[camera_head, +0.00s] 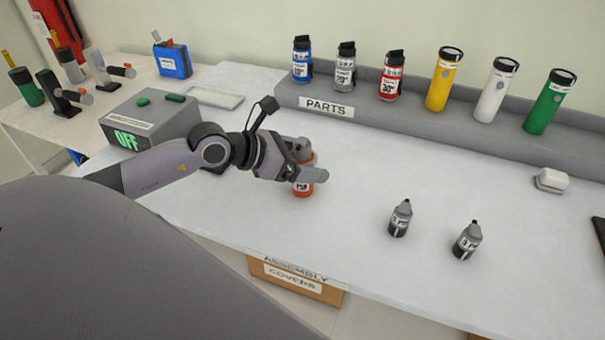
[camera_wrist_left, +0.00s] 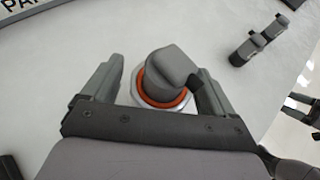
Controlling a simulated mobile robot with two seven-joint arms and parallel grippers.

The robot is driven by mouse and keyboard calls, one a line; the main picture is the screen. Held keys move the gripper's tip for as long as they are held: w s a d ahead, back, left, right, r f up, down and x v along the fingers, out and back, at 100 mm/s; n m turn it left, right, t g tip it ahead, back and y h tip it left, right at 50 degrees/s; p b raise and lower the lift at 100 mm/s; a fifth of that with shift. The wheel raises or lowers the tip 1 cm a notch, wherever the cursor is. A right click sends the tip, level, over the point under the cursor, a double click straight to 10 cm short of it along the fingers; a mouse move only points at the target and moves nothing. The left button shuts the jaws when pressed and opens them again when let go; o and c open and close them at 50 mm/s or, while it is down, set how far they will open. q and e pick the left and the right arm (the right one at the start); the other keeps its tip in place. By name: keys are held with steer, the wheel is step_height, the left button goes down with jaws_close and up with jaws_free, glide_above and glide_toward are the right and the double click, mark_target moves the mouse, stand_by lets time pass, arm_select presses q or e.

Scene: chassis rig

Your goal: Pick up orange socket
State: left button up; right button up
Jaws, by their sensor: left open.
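The orange socket (camera_head: 303,188) stands on the white worktop, partly hidden by my left gripper (camera_head: 307,164) in the head view. Its orange body and a pale label show below the near finger. In the left wrist view the socket (camera_wrist_left: 165,97) shows a grey angled top above an orange ring. My left gripper (camera_wrist_left: 156,74) is open, with one finger on each side of the socket. A gap shows on the left; on the right I cannot tell whether the finger touches it.
Two grey bottles (camera_head: 400,218) (camera_head: 467,240) stand to the right. A grey PARTS shelf (camera_head: 420,122) with several canisters and flashlights runs along the back. A grey box reading OFF (camera_head: 150,122) is at left. A white block (camera_head: 550,180) lies far right. The middle worktop is clear.

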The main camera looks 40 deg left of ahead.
arm_select(q)
steer(key=shift+w+d+f, duration=0.3)
steer(key=shift+w, duration=0.15)
steer(key=c, duration=1)
steer(key=shift+r, duration=0.1)
steer(key=shift+c, duration=1.2)
